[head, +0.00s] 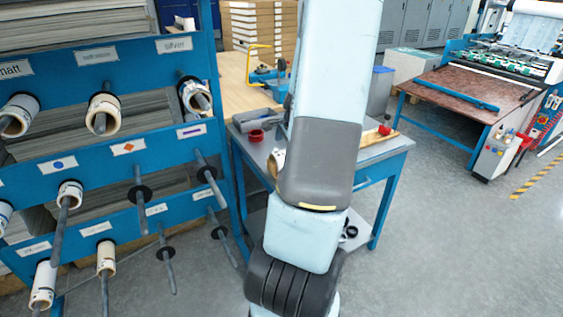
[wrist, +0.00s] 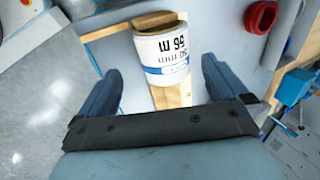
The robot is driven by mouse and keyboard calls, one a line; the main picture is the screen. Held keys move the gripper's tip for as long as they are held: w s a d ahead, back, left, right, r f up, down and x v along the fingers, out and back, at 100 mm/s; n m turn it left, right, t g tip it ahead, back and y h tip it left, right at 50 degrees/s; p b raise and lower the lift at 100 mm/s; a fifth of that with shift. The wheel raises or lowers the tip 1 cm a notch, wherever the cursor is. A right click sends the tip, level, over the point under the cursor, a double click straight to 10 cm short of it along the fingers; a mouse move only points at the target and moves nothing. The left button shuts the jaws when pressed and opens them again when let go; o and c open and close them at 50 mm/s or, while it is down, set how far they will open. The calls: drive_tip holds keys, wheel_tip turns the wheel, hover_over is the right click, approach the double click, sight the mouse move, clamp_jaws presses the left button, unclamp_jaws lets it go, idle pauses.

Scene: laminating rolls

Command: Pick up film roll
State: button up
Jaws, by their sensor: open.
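The film roll (wrist: 163,48) is white with dark printed lettering and a blue band, upside down in the wrist view. It lies on wood (wrist: 178,97) above the grey worktop. My gripper (wrist: 161,70) is open, with one finger on each side of the roll's near end. Gaps show between the fingers and the roll, and nothing is held. In the head view a pale roll end (head: 277,163) shows on the blue workbench (head: 257,158), partly hidden by my arm. My gripper is hidden there.
A red ring (wrist: 263,14) lies right of the roll. It also shows on the bench in the head view (head: 256,136). A blue rack (head: 95,155) with rolls on protruding rods stands at left. A laminating machine (head: 480,85) stands at right. Grey floor (head: 450,240) is open at right.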

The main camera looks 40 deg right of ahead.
drive_tip(key=shift+w+d+x, duration=0.1)
drive_tip(key=shift+w+x, duration=0.05)
drive_tip(key=shift+x, duration=1.65)
drive_tip(key=shift+w+d+x, duration=0.1)
drive_tip(key=shift+d+x, duration=0.05)
drive_tip(key=shift+x, duration=1.65)
drive_tip(key=shift+r, duration=0.15)
drive_tip(key=c, duration=1)
drive_tip(key=shift+c, duration=0.2)
drive_tip(key=shift+d+r, duration=0.1)
drive_tip(key=s+d+r, duration=0.3)
drive_tip(key=d+r, duration=0.5)
drive_tip(key=d, duration=0.5)
drive_tip(key=shift+d, duration=0.25)
